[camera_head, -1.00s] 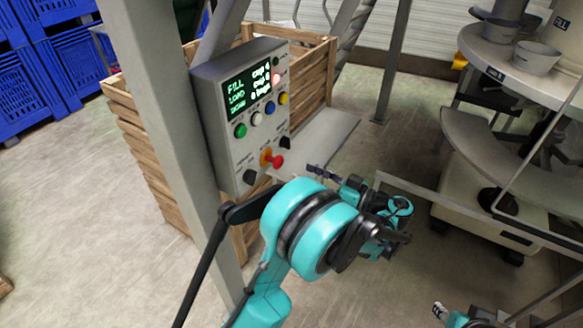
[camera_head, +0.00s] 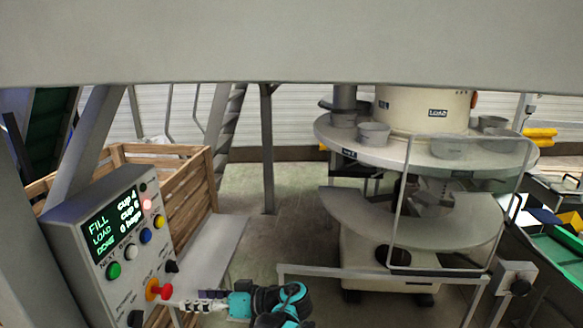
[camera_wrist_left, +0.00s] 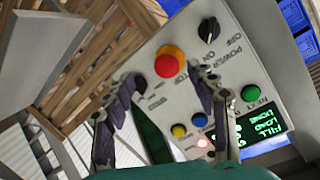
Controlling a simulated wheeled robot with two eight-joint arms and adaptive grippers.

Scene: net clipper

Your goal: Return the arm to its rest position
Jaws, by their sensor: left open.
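My left gripper (camera_head: 190,301) is at the bottom of the head view, in front of the grey control panel (camera_head: 85,218). In the left wrist view its two fingers (camera_wrist_left: 163,84) are spread with nothing between them. The red stop button (camera_wrist_left: 169,63) on its yellow base shows beyond the fingertips, apart from them as far as I can see. In the head view the red button (camera_head: 166,291) is just left of the fingertips. My teal left wrist (camera_head: 285,302) shows at the bottom edge. My right gripper is not in view.
A wooden crate (camera_head: 188,190) stands behind the panel. A round machine with cups on its table (camera_head: 400,158) fills the right, with a metal guard rail (camera_head: 380,273) in front. A grey beam (camera_head: 290,40) crosses the top. Floor (camera_head: 262,225) shows between crate and machine.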

